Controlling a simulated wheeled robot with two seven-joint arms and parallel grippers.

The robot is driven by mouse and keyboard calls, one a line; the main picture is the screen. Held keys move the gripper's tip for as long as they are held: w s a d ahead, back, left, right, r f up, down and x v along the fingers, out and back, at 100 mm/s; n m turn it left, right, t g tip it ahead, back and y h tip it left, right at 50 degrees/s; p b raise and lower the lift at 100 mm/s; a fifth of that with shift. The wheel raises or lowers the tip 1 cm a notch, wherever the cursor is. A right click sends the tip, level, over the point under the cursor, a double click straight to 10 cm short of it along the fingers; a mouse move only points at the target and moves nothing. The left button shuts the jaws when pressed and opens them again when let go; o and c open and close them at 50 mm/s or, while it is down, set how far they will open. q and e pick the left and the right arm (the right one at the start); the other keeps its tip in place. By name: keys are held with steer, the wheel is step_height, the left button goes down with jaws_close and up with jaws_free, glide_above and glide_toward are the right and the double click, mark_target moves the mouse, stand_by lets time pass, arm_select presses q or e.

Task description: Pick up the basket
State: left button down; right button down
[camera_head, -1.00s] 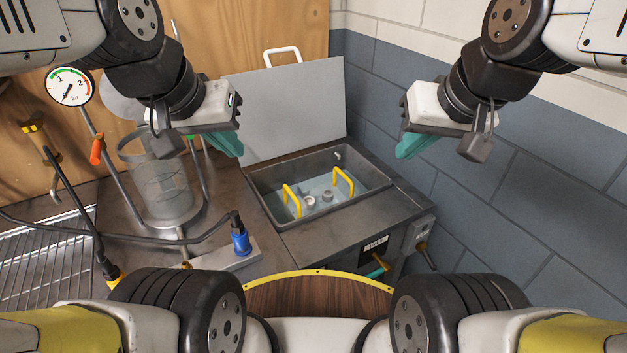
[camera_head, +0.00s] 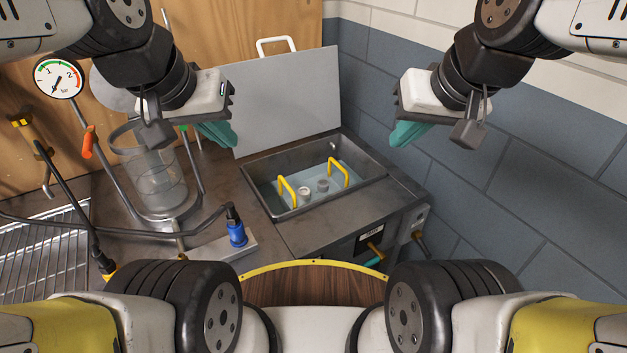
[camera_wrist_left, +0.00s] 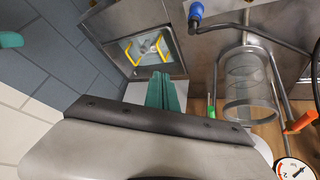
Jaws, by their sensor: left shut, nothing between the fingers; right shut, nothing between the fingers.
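The basket is inside the open metal tank, seen by its two yellow handles (camera_head: 338,173) and pale bottom (camera_head: 345,181); small round grey parts (camera_head: 304,192) sit in it. The handles also show in the left wrist view (camera_wrist_left: 160,43). My left gripper (camera_head: 216,133), with teal fingers, is shut and empty, in the air left of and above the tank. My right gripper (camera_head: 410,133) is shut and empty, in the air to the right of the tank. Neither touches the basket.
The tank's grey lid (camera_head: 285,100) stands open behind it. A glass cylinder (camera_head: 160,185) and a pressure gauge (camera_head: 58,78) are at left. A blue connector (camera_head: 236,232) with a hose lies on the counter front. A block wall (camera_head: 480,170) bounds the right.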

arm_select(q)
steer(key=c, duration=1.8)
jaws_free()
steer(key=shift+c, duration=0.2)
steer(key=o, duration=0.4)
steer(key=shift+w, duration=0.35)
steer(key=shift+c, duration=0.2)
steer(key=shift+o, duration=0.7)
steer(key=w+f+g, duration=0.2)
steer(key=w, duration=0.7)
steer(key=shift+w+d+f, duration=0.15)
steer(key=shift+w+d, duration=0.1)
steer(key=shift+d, duration=0.15)
steer(key=g+y, duration=0.2)
steer(key=g, duration=0.2)
glide_above(282, 196)
steer(key=f, duration=1.7)
steer(key=w+f, duration=0.1)
steer(key=f, duration=0.8)
steer(key=shift+a+f, duration=0.15)
steer(key=shift+a, duration=0.05)
steer(key=shift+d+f, duration=0.1)
steer(key=shift+f, duration=4)
